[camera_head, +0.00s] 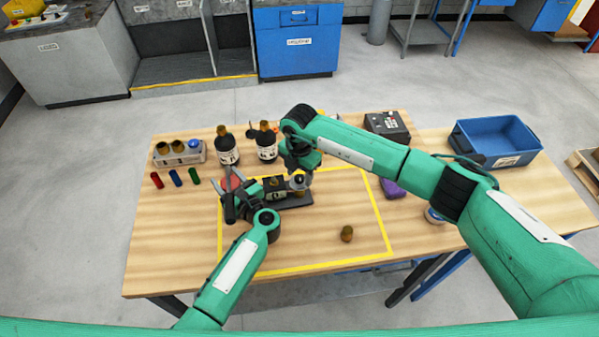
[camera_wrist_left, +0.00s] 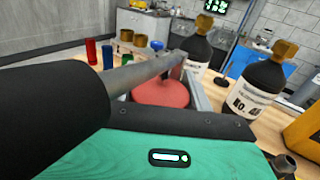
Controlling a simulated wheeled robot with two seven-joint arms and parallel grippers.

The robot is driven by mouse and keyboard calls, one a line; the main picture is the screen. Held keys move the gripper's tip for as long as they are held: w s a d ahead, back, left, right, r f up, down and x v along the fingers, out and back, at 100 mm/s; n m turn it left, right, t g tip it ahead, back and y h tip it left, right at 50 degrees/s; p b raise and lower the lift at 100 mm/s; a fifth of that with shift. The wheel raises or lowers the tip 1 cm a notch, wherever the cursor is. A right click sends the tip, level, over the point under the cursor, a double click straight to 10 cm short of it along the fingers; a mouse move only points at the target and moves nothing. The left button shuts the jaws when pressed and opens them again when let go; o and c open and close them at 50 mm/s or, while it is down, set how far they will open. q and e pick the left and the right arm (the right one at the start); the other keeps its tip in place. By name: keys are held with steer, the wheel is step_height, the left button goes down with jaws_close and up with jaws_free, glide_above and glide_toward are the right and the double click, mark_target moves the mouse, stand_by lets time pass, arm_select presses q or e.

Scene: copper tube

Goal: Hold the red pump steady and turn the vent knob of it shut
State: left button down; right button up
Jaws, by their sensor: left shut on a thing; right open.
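The red pump (camera_head: 233,181) shows as a rounded red part at the left end of a dark base (camera_head: 295,201) on the wooden table. My left gripper (camera_head: 230,192) is shut on it. In the left wrist view the red part (camera_wrist_left: 160,93) sits between the grey fingers. My right gripper (camera_head: 299,163) is open, above the right end of the dark base. A pale round part (camera_head: 298,183) lies just under it; I cannot tell whether they touch. I cannot make out the vent knob for certain; the arms hide much of the pump.
Two dark bottles (camera_head: 228,150) (camera_head: 267,145) stand just behind the base. A rack (camera_head: 180,156) and small coloured cylinders (camera_head: 176,178) lie left. A blue bin (camera_head: 497,142) and dark box (camera_head: 388,126) stand right. A brown-gold piece (camera_head: 347,233) sits in front, with bare table around it.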

mark_target(299, 177)
step_height(299, 177, up, 12)
stand_by(0.4)
arm_select(q)
steer(key=c, duration=0.5)
jaws_free()
